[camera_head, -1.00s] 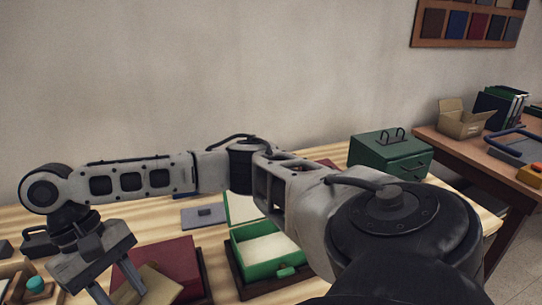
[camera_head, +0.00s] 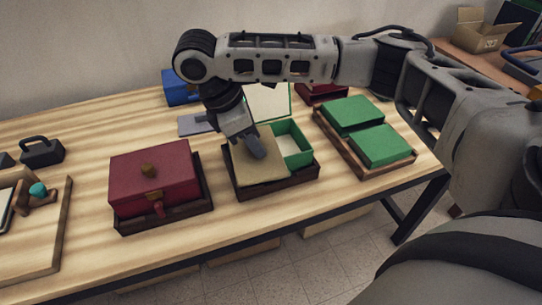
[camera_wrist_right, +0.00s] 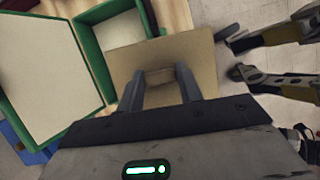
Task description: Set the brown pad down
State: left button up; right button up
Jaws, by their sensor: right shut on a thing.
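The brown pad (camera_head: 262,168) is a flat tan square. My right gripper (camera_head: 256,147) is shut on it from above, on a small raised block in the pad's middle. The pad also shows in the right wrist view (camera_wrist_right: 197,50), with the right gripper's two fingers (camera_wrist_right: 160,82) on either side of the block. In the head view the pad covers the left part of a dark tray (camera_head: 303,184), beside an open green box (camera_head: 304,148) with a pale inside. I cannot tell whether the pad touches the tray or hovers just above. My left gripper is not in view.
A closed dark red box (camera_head: 153,180) stands on a tray to the left. Two green blocks (camera_head: 383,146) sit on a wooden tray to the right. A grey plate (camera_head: 194,124) and a blue box (camera_head: 178,88) are behind. Bare wood lies around the trays.

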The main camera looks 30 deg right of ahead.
aim_at(269, 143)
jog(key=w+d+n+t, duration=0.1)
jog(key=d+n, duration=0.1)
jog(key=n, duration=0.3)
jog(key=w+d+n+t+y+b, duration=0.1)
jog(key=n+t, duration=0.1)
jog(key=n, duration=0.3)
jog(key=w+d+n+t+b, duration=0.1)
jog(key=d+n+t, duration=0.1)
jog(key=n, duration=0.3)
jog(key=shift+w+d+y, duration=0.35)
jog(key=shift+w+y, duration=0.05)
jog(key=n, duration=0.1)
jog(key=d+n+y, duration=0.1)
jog(key=w+n, duration=0.1)
jog(key=shift+d+r+n+t+b, duration=0.15)
jog(key=shift+r+n+t+b, duration=0.15)
jog(key=shift+t, duration=0.1)
jog(key=shift+d+f, duration=0.1)
jog(key=shift+f, duration=0.05)
jog(key=shift+n+y, duration=0.3)
notch_tip(269, 143, down, 10)
jog(key=shift+r+b, duration=0.2)
jog(key=shift+b, duration=0.1)
jog(key=o, duration=1)
